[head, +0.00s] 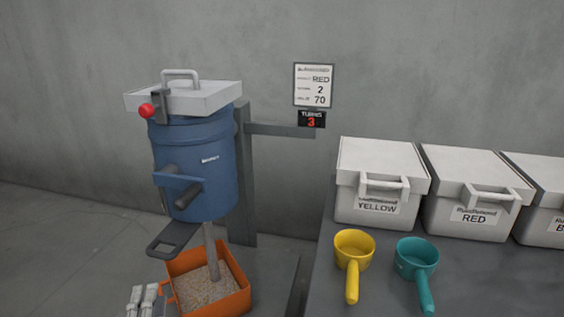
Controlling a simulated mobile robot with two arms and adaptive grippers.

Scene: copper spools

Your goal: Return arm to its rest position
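My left gripper (146,298) shows at the bottom left edge of the head view, its light grey fingers side by side. It is just left of an orange bin (245,299) of grainy material. I cannot tell whether the fingers are apart or closed, or whether they touch the bin's side handle. Nothing shows between them. My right gripper is not in view.
A blue drum machine (215,150) with a grey lid (205,97) and a red knob (147,111) stands above the bin. On the right, a dark table (480,285) holds white lidded boxes (378,150), a yellow scoop (352,290) and a teal scoop (424,290). A sign reads RED, 2, 70; the turns display (311,120) reads 3.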

